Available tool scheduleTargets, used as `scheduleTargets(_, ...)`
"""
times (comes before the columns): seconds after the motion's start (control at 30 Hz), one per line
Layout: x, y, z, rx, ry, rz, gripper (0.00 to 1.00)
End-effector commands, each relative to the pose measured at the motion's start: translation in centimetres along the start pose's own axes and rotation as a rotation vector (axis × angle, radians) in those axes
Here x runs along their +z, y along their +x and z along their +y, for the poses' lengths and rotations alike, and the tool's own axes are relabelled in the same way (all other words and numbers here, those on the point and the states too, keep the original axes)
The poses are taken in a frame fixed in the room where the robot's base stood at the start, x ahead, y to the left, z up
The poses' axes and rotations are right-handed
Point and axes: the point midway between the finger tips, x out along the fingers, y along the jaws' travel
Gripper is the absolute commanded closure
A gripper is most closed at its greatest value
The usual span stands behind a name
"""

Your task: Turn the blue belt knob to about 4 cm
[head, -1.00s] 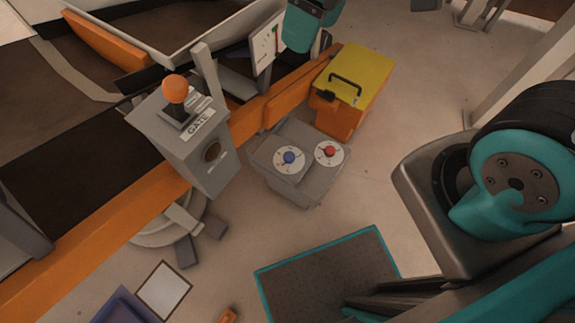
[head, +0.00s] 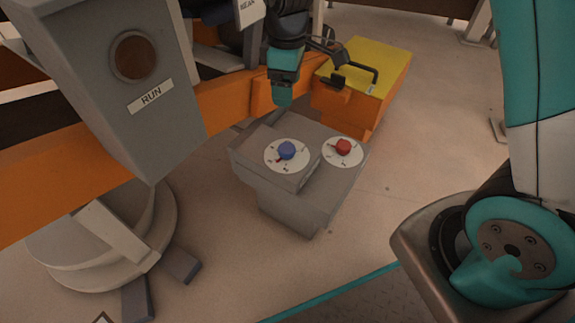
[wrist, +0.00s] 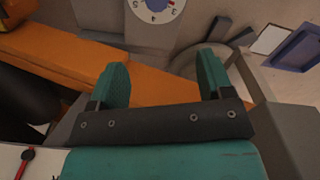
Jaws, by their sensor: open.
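The blue belt knob (head: 287,150) sits on a round white dial (head: 271,158) on top of a grey control box. A small red mark shows at the knob's lower left; the dial's figures are too small to read in the head view. My gripper (head: 282,99) is above and behind the box, apart from the knob. In the wrist view my gripper (wrist: 162,80) has its two teal fingers wide apart with nothing between them. Part of a white dial (wrist: 160,14) with figures 3, 4 and 5 shows at the top edge there, beyond the fingertips.
A red knob (head: 343,146) on its own dial is right of the blue one. A yellow-topped orange case (head: 366,67) with a black handle stands behind the box. An orange rail (head: 226,109) and a grey RUN post (head: 118,100) are left.

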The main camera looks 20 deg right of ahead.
Motion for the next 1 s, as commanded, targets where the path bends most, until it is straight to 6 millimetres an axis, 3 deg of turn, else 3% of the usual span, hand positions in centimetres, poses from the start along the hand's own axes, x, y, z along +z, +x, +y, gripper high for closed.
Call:
scheduleTargets(0.03,-0.1,1.5,0.3,0.002,-0.004,-0.004,0.27)
scheduleTargets(0.27,-0.1,3.5,0.5,0.004,-0.012,-0.01,0.27)
scheduleTargets(0.8,0.1,15.5,0.5,0.002,-0.01,-0.011,0.27)
scheduleTargets(1.0,0.1,18.3,0.6,0.004,-0.01,-0.009,0.27)
